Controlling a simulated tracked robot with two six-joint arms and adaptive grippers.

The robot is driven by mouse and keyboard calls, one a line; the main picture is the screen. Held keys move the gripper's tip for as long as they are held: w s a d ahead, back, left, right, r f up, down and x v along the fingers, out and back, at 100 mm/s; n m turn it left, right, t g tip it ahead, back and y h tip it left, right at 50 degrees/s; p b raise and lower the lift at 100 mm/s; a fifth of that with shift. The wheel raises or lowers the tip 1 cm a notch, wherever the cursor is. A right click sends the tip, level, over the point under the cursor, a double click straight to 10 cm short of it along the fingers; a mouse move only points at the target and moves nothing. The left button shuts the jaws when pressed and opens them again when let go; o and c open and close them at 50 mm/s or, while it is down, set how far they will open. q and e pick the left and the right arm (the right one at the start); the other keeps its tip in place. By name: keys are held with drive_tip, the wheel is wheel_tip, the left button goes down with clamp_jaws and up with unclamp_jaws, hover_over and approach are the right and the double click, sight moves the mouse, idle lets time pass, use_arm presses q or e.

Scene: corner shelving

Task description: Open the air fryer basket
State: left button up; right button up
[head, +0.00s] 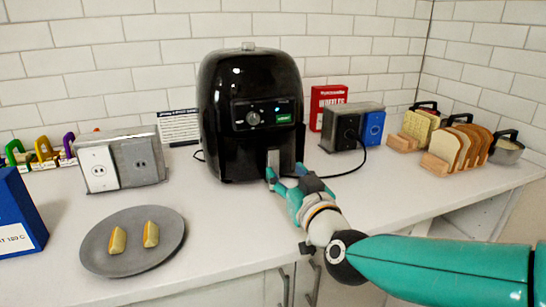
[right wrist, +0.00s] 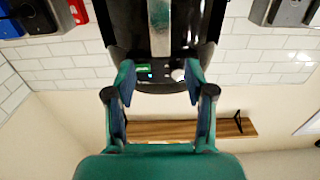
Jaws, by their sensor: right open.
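The black air fryer (head: 250,85) stands upright on the counter against the tiled wall. Its basket looks closed, flush with the body. The basket's silver-grey handle (head: 273,158) projects at the lower front; its lower part is partly hidden by my gripper. My right gripper (head: 286,173) is open at the handle, low in front of the fryer. In the right wrist view, which looks upside down, the handle (right wrist: 160,28) lies centred between the lines of my two spread fingers (right wrist: 160,76), just beyond their tips. I cannot tell whether either finger touches it. My left gripper is not in view.
A grey plate (head: 170,255) with two yellow pieces lies at front left. An outlet box (head: 125,162) stands left of the fryer. Another outlet box (head: 340,125) with a black cord stands right, before a red box (head: 328,95). Bread racks (head: 455,150) stand farther right. Counter before the fryer is clear.

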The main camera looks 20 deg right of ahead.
sight(274, 157)
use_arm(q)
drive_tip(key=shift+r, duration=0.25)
use_arm(e)
drive_tip(key=w, duration=0.9)
drive_tip(key=shift+a, duration=0.15)
